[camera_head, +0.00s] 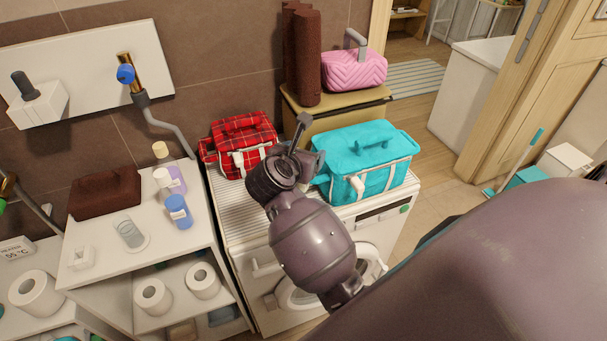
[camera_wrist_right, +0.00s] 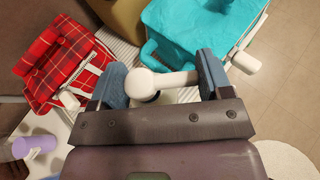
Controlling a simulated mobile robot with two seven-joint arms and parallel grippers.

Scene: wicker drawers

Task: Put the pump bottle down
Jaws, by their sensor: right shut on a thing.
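My right gripper (camera_head: 306,150) is above the white washing machine (camera_head: 232,208), between the red plaid bag and the turquoise bag. In the right wrist view, the white top of the pump bottle (camera_wrist_right: 152,84) sits between the blue pads of my right gripper (camera_wrist_right: 160,79). The gripper is shut on it. The bottle's body is mostly hidden below the gripper. I cannot tell whether its base touches the machine's top. In the head view my arm hides the bottle. My left gripper is in neither view.
The red plaid bag (camera_head: 240,140) and turquoise bag (camera_head: 365,160) flank my right gripper. Ribbed machine top shows left of my gripper.

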